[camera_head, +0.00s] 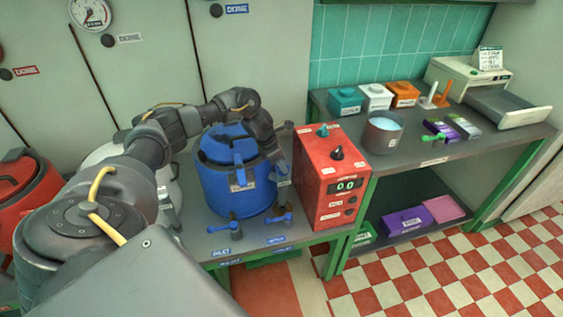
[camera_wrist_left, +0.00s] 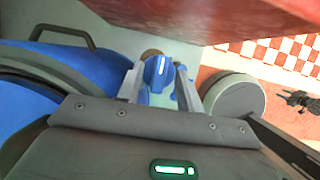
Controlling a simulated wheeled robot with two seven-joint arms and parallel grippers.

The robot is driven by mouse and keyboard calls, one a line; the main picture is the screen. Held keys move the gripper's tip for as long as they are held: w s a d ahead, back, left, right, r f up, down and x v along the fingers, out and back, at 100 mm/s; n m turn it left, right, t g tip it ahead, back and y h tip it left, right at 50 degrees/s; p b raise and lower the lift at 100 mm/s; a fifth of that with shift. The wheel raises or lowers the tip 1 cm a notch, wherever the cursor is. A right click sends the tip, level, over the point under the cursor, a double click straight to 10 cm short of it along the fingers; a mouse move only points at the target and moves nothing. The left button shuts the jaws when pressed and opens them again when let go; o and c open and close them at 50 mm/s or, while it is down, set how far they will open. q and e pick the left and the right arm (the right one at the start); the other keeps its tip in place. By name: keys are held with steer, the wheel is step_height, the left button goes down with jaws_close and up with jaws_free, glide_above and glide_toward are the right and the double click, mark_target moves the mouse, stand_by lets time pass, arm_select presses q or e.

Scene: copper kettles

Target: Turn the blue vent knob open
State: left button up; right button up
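The blue kettle (camera_head: 236,182) stands on the grey bench in the head view, and its blue side (camera_wrist_left: 35,85) fills the left of the left wrist view. The blue vent knob (camera_wrist_left: 158,72), with a white stripe, shows in the left wrist view. My left gripper (camera_wrist_left: 160,80) has one finger on each side of the knob. A narrow gap shows on the right, and contact on the left is unclear. In the head view my left gripper (camera_head: 283,170) is between the kettle and the red control box, its fingertips mostly hidden. My right gripper is not clearly seen.
The red control box (camera_head: 331,180) stands close to the right of the kettle. Blue valve handles (camera_head: 233,226) are at the bench front. A pale kettle (camera_head: 108,153) and a red one (camera_head: 30,185) are to the left. A grey pot (camera_head: 382,132) stands on the right bench.

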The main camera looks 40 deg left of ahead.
arm_select(q)
jaws_close()
stand_by(0.3)
